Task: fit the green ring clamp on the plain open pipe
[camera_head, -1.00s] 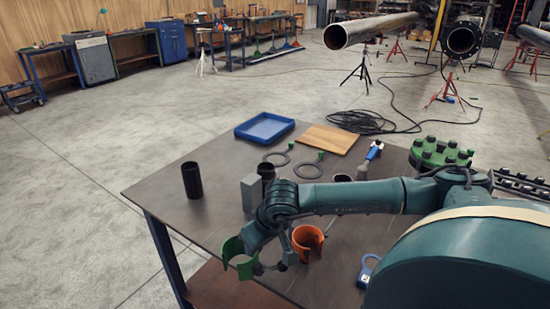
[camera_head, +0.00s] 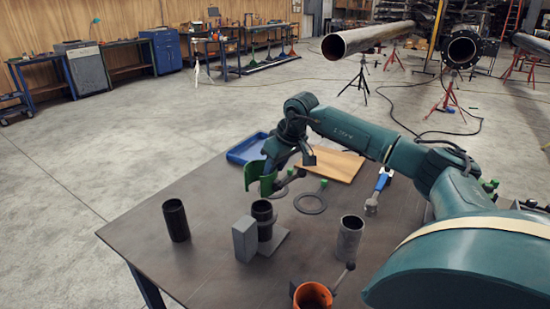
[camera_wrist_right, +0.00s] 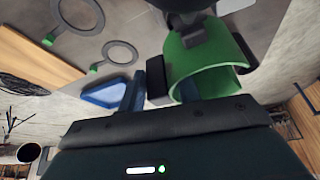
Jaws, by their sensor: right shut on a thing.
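The green ring clamp (camera_head: 253,177) is a C-shaped open band, held up above the far-left part of the table. My right gripper (camera_head: 272,181) is shut on it. In the right wrist view the clamp (camera_wrist_right: 190,62) sits just beyond the fingers, and its band is empty. A black open tube (camera_head: 176,222) stands upright at the left of the table. A grey metal tube (camera_head: 350,240) stands to the right. My left gripper is not in view.
An orange clamp (camera_head: 312,296) is at the near edge. Behind are flat rings (camera_head: 311,203), a wooden board (camera_head: 335,165), a blue tray (camera_head: 243,150) and a blue-handled tool (camera_head: 382,180). Large pipes (camera_head: 368,38) rest on floor stands.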

